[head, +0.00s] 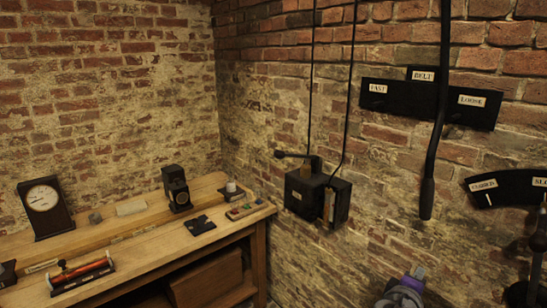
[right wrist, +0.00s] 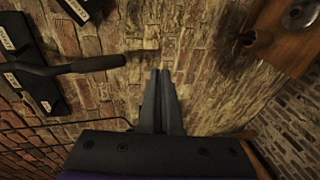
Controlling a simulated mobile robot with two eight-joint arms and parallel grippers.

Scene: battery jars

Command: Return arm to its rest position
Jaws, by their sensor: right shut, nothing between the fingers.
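My right gripper (head: 417,272) shows at the bottom edge of the head view, right of centre, with only its tip end and part of the purple-grey wrist visible. In the right wrist view its two fingers (right wrist: 163,75) lie close together with nothing between them. It is in front of the brick wall, below the long black lever (head: 428,195), and appears apart from it. The lever also shows in the right wrist view (right wrist: 85,65), left of the fingers. My left gripper is not in view.
A wooden workbench (head: 135,262) at left carries a clock (head: 45,207), a black device (head: 176,188) and small items. A black switch box (head: 318,196) hangs on the wall. Belt labels (head: 422,75) sit behind the lever; another labelled black plate (head: 500,189) is at far right.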

